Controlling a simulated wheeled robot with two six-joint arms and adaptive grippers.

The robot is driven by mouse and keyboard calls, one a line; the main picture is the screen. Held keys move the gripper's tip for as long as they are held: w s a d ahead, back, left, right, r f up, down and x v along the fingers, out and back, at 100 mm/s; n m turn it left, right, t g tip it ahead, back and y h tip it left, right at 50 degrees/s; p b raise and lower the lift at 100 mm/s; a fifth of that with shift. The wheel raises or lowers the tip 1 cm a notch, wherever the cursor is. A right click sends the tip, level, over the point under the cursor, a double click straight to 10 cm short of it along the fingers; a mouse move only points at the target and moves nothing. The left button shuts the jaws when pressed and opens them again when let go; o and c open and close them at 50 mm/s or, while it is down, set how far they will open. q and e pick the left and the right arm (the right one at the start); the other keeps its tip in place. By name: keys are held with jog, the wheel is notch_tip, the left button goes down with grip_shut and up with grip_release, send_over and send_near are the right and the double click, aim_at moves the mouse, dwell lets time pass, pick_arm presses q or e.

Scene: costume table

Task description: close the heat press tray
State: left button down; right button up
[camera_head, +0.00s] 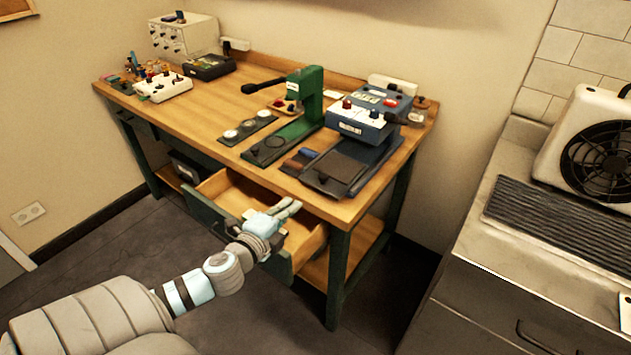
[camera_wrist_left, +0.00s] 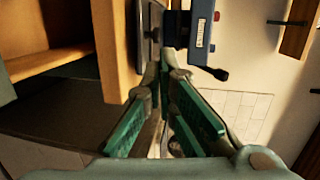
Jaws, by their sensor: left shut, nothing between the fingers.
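The heat press (camera_head: 358,118) is a blue box with knobs and a white label at the right end of the wooden table. Its dark tray (camera_head: 335,172) sticks out from under it toward the table's front edge. In the left wrist view, the blue press (camera_wrist_left: 203,30) and the dark tray (camera_wrist_left: 149,38) show beyond the fingers. My left gripper (camera_head: 292,208) is shut and empty, in front of the table and lower left of the tray, apart from it in the head view. It also shows in the left wrist view (camera_wrist_left: 167,75). My right gripper is not in view.
An open drawer (camera_head: 215,187) sticks out below the tabletop, beneath my left gripper. A green press (camera_head: 303,98) stands left of the blue one, and brown and blue rolls (camera_head: 300,160) lie beside the tray. A counter with a fan unit (camera_head: 600,145) is at right.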

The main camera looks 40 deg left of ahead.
aim_at(322, 176)
pick_arm(q)
jog(key=x, duration=1.3)
jog(key=shift+w+p, duration=0.25)
jog(key=shift+p, duration=0.15)
